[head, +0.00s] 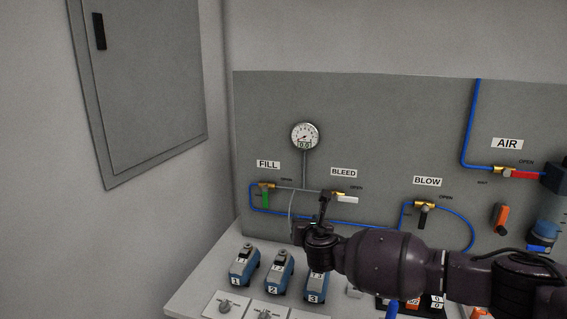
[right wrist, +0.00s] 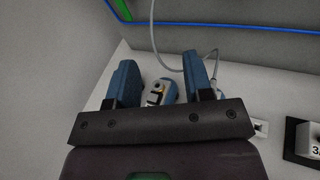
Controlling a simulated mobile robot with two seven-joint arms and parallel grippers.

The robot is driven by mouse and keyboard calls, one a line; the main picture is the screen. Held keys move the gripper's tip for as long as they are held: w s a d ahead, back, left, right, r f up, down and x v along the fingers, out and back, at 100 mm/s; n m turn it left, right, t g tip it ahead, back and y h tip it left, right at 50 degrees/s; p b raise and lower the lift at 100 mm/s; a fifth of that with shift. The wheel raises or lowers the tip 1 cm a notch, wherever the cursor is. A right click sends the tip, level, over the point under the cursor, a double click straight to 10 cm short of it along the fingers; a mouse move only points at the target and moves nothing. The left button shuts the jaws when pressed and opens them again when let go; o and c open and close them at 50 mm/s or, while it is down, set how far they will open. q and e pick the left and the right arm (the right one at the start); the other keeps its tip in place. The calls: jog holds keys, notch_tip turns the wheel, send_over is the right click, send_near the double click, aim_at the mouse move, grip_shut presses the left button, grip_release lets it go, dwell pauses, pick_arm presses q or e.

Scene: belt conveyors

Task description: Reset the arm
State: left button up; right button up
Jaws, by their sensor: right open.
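My right arm reaches in from the right of the head view. Its gripper (head: 324,200) points up in front of the panel, just below the BLEED label (head: 343,173) and over the BLEED valve's left part in the picture. In the right wrist view the gripper (right wrist: 158,72) has its two blue-padded fingers spread apart with nothing held between them. A blue unit (right wrist: 161,91) shows beyond and between the fingers; I cannot tell if they touch anything. My left gripper is in neither view.
The grey panel (head: 365,115) carries a gauge (head: 305,136), a FILL valve with green handle (head: 265,198), a BLOW valve (head: 425,208) and an AIR valve with red handle (head: 525,174). Numbered blue units (head: 244,266) stand on the bench below. A grey cabinet (head: 150,90) hangs left.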

jog(key=s+a+f+m+g+y, duration=0.1)
jog(key=s+a+f+m+y, duration=0.15)
jog(key=s+m, duration=0.55)
jog(key=s+a+f+m+g+y, duration=0.15)
jog(key=s+a+m+y, duration=0.35)
jog(key=m, duration=0.6)
jog(key=s+d+f+m+t+h+b, duration=0.1)
jog(key=s+d+f+m+h, duration=0.1)
jog(key=s+d+f+m, duration=0.4)
jog(key=s+d+f+m+h, duration=0.2)
jog(key=s+d+m, duration=0.1)
jog(key=d, duration=0.4)
jog(key=s+d+f+m+t+h+b, duration=0.1)
jog(key=s+d+f+m+h, duration=0.1)
jog(key=s+d+f+m, duration=0.4)
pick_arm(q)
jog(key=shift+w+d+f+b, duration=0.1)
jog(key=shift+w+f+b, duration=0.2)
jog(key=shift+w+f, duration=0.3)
pick_arm(e)
jog(key=s+d+f+g+h, duration=0.1)
jog(key=s+d+f+h, duration=0.1)
jog(key=s+d+f, duration=0.3)
jog(key=s+d+f+m+g+h, duration=0.1)
jog(key=s+d+f, duration=0.4)
jog(key=s, duration=0.6)
jog(key=shift+s+f+g+h, duration=0.2)
jog(key=shift+f+g+h, duration=0.25)
jog(key=shift+f+g, duration=0.3)
